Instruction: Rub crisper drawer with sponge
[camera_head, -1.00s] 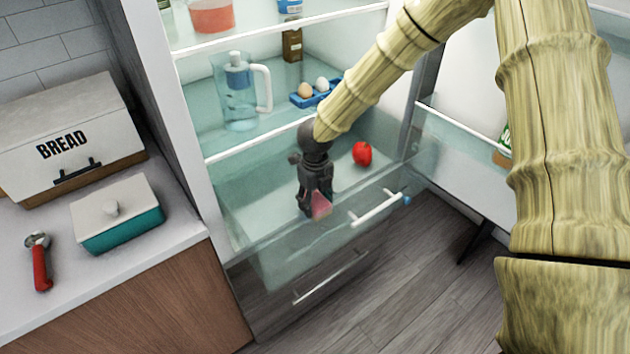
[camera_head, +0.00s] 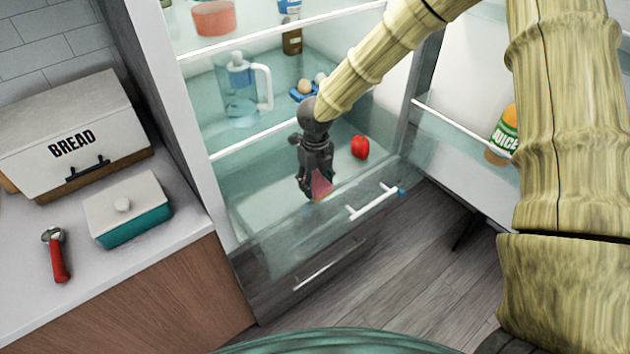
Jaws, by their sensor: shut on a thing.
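The clear crisper drawer (camera_head: 262,215) is pulled out at the bottom of the open fridge. Its front carries a white bar handle (camera_head: 374,203). My gripper (camera_head: 317,188) points down into the drawer, left of the red fruit or vegetable inside, and is shut on the pink sponge (camera_head: 320,185). The sponge is low, near the drawer's front wall. I cannot tell whether it touches the drawer's surface. The gripper hides part of the sponge.
A red apple or pepper (camera_head: 360,147) lies in the drawer. A pitcher (camera_head: 241,92) and eggs (camera_head: 306,87) stand on the shelf above. The open fridge door at right holds a juice bottle (camera_head: 505,132). A counter at left holds a bread box (camera_head: 75,140), teal dish (camera_head: 132,215) and red-handled tool (camera_head: 57,256).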

